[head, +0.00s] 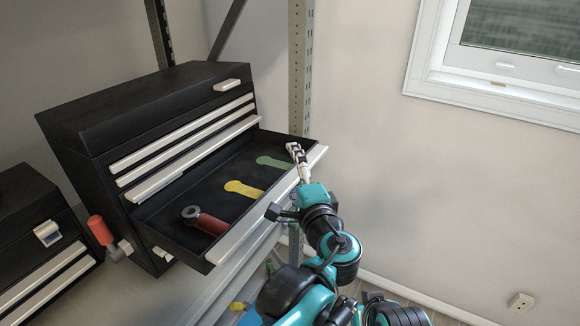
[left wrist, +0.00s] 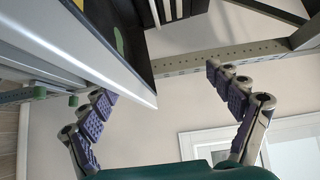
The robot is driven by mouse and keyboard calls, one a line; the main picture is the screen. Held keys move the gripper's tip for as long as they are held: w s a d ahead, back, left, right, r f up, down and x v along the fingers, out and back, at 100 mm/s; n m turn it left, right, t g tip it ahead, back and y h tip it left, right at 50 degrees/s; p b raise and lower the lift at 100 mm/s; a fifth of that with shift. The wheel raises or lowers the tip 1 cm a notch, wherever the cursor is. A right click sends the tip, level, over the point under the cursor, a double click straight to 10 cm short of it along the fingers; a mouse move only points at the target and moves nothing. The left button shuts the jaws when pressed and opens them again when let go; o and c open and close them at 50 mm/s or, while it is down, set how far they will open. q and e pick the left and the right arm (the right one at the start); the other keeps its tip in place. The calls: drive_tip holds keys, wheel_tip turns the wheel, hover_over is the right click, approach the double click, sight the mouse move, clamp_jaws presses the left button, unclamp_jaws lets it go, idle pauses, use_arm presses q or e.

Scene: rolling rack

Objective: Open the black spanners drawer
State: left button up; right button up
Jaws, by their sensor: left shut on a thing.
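The black spanners drawer (head: 172,211) is pulled far out of the black tool chest (head: 90,110) in the head view. Its pale front strip (head: 245,232) faces me. Inside lie a red-handled tool (head: 207,222), a yellow spanner shape (head: 243,188) and a green one (head: 274,163). My left gripper (head: 297,154) is at the far right end of the drawer front, shut on its edge. In the left wrist view the drawer's pale front (left wrist: 85,50) reaches between the widely spaced fingers; the exact contact is hard to see. My right gripper is not in view.
Shut drawers with pale handles (head: 180,135) sit above the open one. A second black chest (head: 35,225) and a red-handled tool (head: 100,230) stand at left. A grey rack post (head: 301,60) rises behind. A wall with a window (head: 500,55) is at right.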

use_arm(q)
drive_tip(key=shift+s+d+r, duration=0.2)
drive_tip(key=shift+s, duration=0.25)
drive_tip(key=shift+s+d+r, duration=0.15)
drive_tip(key=shift+s+r, duration=0.05)
drive_tip(key=shift+s, duration=0.2)
drive_tip(key=shift+p+v, duration=0.4)
drive_tip(key=shift+v, duration=1.15)
drive_tip(key=v, duration=0.3)
drive_tip(key=shift+r, duration=0.1)
drive_tip(key=c, duration=0.8)
drive_tip(key=shift+s+f, duration=0.2)
drive_tip(key=shift+s, duration=0.25)
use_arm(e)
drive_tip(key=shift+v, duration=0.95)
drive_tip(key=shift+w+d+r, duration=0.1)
use_arm(q)
drive_tip(key=shift+w+a+p, duration=0.1)
drive_tip(key=shift+p, duration=0.25)
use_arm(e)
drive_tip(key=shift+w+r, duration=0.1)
